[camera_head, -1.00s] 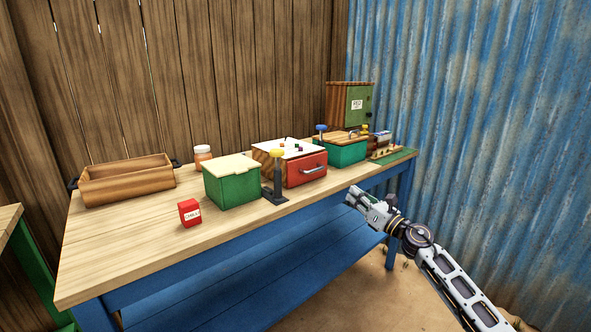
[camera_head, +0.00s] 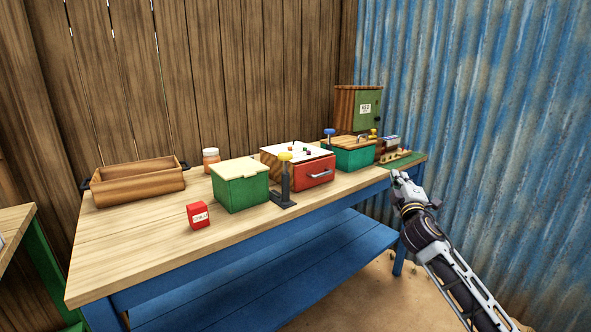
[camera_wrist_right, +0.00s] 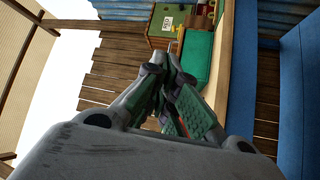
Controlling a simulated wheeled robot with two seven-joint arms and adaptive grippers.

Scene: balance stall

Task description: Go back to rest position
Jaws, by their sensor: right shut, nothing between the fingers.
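My right gripper (camera_head: 398,177) is raised in front of the right end of the wooden workbench (camera_head: 150,240), by its edge. In the right wrist view its fingers (camera_wrist_right: 165,75) are together with nothing between them. In that view the gripper points toward the bench end and a green cabinet. My left gripper does not show in any view.
On the bench stand a wooden tray (camera_head: 140,192), an orange jar (camera_head: 210,157), a red box (camera_head: 197,215), a green box (camera_head: 240,188), a red drawer box (camera_head: 316,174), a teal box (camera_head: 352,159) and a green cabinet (camera_head: 364,109). A blue lower shelf (camera_head: 270,265) lies beneath.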

